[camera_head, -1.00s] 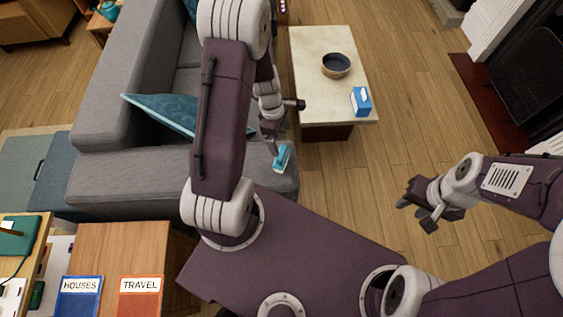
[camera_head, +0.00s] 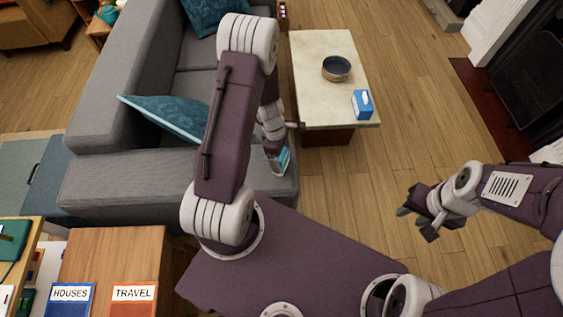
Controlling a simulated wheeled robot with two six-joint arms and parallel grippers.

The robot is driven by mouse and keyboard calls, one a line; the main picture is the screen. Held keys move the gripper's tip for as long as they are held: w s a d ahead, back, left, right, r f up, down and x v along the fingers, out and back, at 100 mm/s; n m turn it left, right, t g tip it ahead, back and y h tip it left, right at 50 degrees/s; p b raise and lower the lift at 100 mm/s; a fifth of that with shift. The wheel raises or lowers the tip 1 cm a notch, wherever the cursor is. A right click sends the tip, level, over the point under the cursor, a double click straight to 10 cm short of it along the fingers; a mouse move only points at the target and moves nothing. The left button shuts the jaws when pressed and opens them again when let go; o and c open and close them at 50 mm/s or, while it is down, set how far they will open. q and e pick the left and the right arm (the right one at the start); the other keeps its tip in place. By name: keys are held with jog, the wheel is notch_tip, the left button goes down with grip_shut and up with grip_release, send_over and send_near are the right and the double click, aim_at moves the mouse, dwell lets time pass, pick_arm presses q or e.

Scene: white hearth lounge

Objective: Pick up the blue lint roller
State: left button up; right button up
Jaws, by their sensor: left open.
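The blue lint roller (camera_head: 286,158) lies on the arm end of the grey sofa, near its front corner; only a small light blue part shows. My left gripper (camera_head: 279,170) points down right at it, with the jaws open, and covers most of it. I cannot tell whether the fingers touch the roller or stand around it. My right gripper (camera_head: 416,224) hangs above the wooden floor at the right, empty, with its fingers apart.
The grey sofa (camera_head: 110,190) holds teal cushions (camera_head: 165,115). Behind the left gripper stands a pale coffee table (camera_head: 312,75) with a dark bowl (camera_head: 336,68) and a blue-white box (camera_head: 362,104). A wooden cabinet (camera_head: 115,250) stands at the lower left. The floor at right is clear.

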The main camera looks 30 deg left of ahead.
pick_arm(q)
jog(key=shift+r, duration=0.1)
jog(key=c, duration=1.7)
jog(key=shift+r+p, duration=1.3)
jog(key=shift+r, duration=1.1)
jog(key=shift+d+r+p, duration=0.45)
jog(key=shift+d+r, duration=0.6)
jog(key=shift+d, duration=0.9)
jog(key=shift+d+r+p, duration=0.5)
jog(key=shift+d+r, duration=0.5)
jog(key=shift+d, duration=0.95)
jog(key=shift+d+r+p, duration=0.45)
jog(key=shift+d+r, duration=0.6)
jog(key=shift+d, duration=0.9)
